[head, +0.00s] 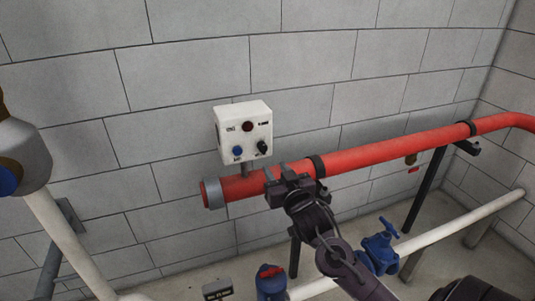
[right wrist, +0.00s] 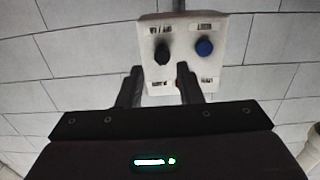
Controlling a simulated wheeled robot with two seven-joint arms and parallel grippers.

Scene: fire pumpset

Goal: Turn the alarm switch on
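A white control box (head: 244,138) is above the red pipe by the wall. Its face has a dark red lamp (head: 247,126), a blue button (head: 238,151) and a black switch knob (head: 262,147). My right gripper (head: 284,172) is below and right of the box, in front of the pipe in the head view. The right wrist view shows the box upside down, with the black knob (right wrist: 162,53) beyond the gap between my open, empty fingers (right wrist: 159,72). The blue button (right wrist: 204,47) is to the right of that gap. Box labels are too small to read. My left gripper is not in view.
The red pipe (head: 365,158) runs below the box toward the right wall. A white pipe (head: 450,228) and blue valves (head: 379,252) are lower down. A dark support post (head: 425,190) holds the pipe. The wall around the box is bare.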

